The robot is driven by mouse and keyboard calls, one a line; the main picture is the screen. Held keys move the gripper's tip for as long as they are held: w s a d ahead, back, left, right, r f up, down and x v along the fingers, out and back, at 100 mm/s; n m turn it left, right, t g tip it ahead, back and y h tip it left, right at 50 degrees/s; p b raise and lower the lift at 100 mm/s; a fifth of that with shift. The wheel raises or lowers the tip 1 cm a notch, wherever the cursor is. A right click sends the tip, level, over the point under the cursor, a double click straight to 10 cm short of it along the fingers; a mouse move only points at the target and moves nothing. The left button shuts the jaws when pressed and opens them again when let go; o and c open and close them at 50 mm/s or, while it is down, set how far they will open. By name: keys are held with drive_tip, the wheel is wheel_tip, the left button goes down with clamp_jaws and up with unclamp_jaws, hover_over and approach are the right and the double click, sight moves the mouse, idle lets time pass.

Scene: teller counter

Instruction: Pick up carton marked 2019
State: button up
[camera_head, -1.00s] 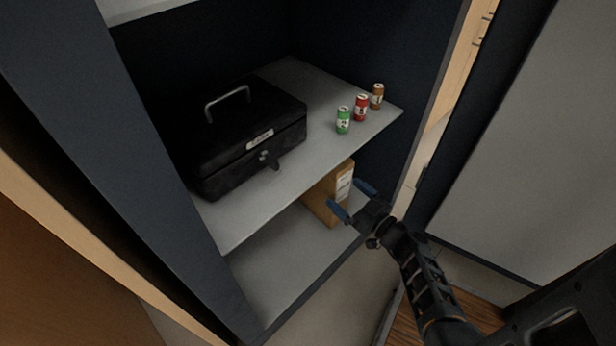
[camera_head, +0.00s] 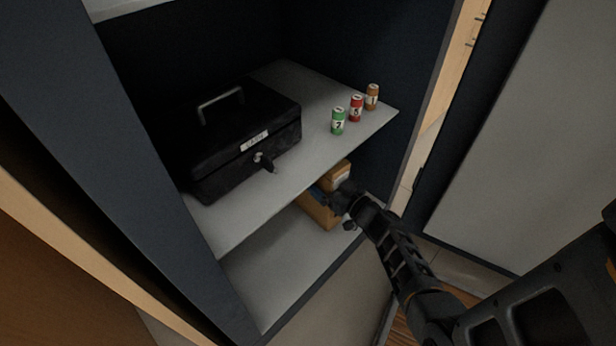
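A brown carton (camera_head: 320,213) with a white label on its upper part stands on the lower shelf of the dark cabinet, at the shelf's right. The label's writing is too small to read. The upper shelf hides part of the carton's top and back. My gripper (camera_head: 322,192) is at the carton, reaching in from the front right. One blue finger shows against the carton's upper left; the other finger is hidden behind the wrist and carton. I cannot tell whether the fingers are closed on the carton.
The upper shelf (camera_head: 297,172) sits just above my gripper. It bears a black cash box (camera_head: 235,140), a green roll (camera_head: 338,122), a red roll (camera_head: 356,108) and a brown roll (camera_head: 372,97). The lower shelf (camera_head: 262,265) is clear left of the carton. An open cabinet door (camera_head: 520,150) stands at right.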

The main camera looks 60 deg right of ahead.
drive_tip(key=c, duration=1.6)
drive_tip(key=shift+r, duration=0.15)
